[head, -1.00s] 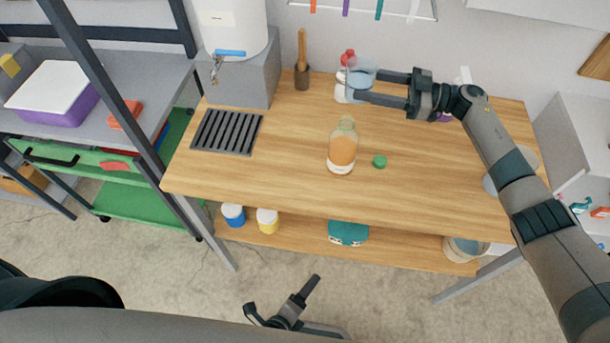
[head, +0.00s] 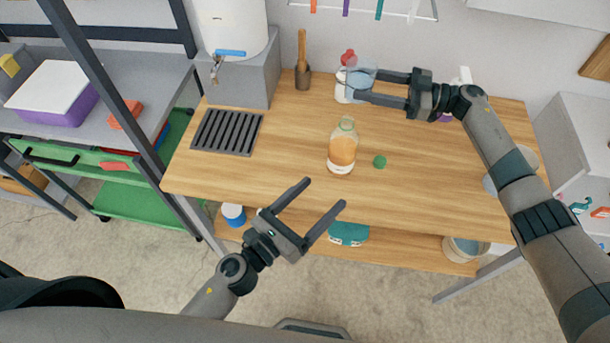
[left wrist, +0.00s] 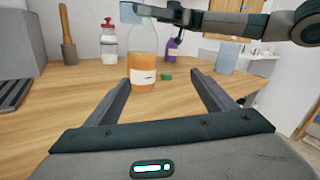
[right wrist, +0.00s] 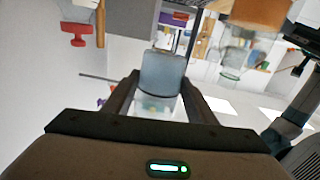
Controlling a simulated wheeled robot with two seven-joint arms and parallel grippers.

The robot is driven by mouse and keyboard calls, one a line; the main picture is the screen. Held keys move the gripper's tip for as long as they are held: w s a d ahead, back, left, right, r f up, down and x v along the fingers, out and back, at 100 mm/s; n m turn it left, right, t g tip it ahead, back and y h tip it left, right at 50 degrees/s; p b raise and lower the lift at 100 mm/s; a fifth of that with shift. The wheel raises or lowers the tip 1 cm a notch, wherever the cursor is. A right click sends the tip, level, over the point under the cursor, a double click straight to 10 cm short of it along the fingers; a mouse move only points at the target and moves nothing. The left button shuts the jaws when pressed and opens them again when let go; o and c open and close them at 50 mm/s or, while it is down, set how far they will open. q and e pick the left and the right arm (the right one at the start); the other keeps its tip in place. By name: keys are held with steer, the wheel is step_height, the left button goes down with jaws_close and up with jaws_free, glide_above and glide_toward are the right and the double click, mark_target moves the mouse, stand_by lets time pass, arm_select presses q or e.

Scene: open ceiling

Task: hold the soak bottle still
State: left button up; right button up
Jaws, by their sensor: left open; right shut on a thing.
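The soak bottle (head: 342,150) is clear with orange liquid and a white lower band. It stands upright and uncapped on the wooden bench (head: 440,165); it also shows in the left wrist view (left wrist: 143,68). A green cap (head: 380,162) lies to its right. My left gripper (head: 325,192) is open and empty at the bench's front edge, short of the bottle, its fingers pointing toward it. My right gripper (head: 366,84) is shut on a clear bluish cup (right wrist: 162,76), held above the bench behind the bottle. The cup's contents are unclear.
A red-topped white bottle (left wrist: 109,45) stands behind the held cup. The bench front around the soak bottle is clear.

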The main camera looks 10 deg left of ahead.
mark_target(342, 152)
arm_select(q)
steer(key=w+a+m, duration=0.1)
steer(key=w, duration=0.1)
steer(key=w+a+m+g+h, duration=0.1)
steer(key=m, duration=0.1)
steer(key=w+a+m, duration=0.1)
steer(key=w, duration=0.1)
steer(key=shift+w+a+f+m+g+h, duration=0.25)
steer(key=shift+w+a+m+g+h, duration=0.05)
steer(key=shift+g+h, duration=0.1)
steer(key=shift+w+d, duration=0.1)
steer(key=shift+d, duration=0.05)
steer(key=shift+x, duration=5.85)
steer(key=shift+c, duration=0.7)
steer(key=c, duration=1.3)
arm_select(e)
steer(key=shift+f, duration=1.45)
